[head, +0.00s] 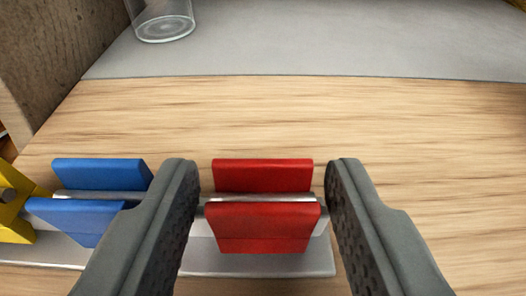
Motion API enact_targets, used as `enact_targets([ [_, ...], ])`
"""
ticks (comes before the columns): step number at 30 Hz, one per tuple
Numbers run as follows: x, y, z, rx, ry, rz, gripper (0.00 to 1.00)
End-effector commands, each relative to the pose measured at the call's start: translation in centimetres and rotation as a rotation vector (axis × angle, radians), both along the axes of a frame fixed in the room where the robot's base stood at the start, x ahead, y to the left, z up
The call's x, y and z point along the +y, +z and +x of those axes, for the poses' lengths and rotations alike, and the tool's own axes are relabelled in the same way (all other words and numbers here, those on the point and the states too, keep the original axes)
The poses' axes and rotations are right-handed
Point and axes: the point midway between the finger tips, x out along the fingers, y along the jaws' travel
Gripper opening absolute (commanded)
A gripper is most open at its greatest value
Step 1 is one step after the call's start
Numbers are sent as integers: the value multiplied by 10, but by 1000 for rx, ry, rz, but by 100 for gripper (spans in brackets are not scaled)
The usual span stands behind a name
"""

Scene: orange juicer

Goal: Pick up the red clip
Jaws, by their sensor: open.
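The red clip (263,227) sits on a metal bar above a pale grey base strip, at the lower middle of the head view. Its two red plates stand one behind the other with the bar between them. My gripper (264,180) is open, with one dark finger to the left of the red clip and the other to its right. A small gap shows between the clip and the right finger. The left finger is very close to the clip's left side, and I cannot tell whether it touches.
A blue clip (100,174) sits on the same bar, left of and partly behind my left finger. A yellow clip (14,205) is at the left edge. A clear glass (163,22) stands on the grey mat (320,45) at the back. The wooden table (270,115) between is clear.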

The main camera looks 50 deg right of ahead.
Motion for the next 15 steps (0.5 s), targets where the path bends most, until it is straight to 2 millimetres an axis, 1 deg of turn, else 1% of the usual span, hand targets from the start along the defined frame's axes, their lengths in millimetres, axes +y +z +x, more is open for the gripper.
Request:
enact_targets([
  [1, -7, -2, 4, 1, -3, -1, 44],
  [6, -24, -7, 18, 2, -1, 0, 44],
  [9, -27, -9, 21, 0, 1, 1, 44],
  [14, -27, -9, 21, 0, 1, 1, 44],
  [15, -27, -9, 21, 0, 1, 0, 42],
])
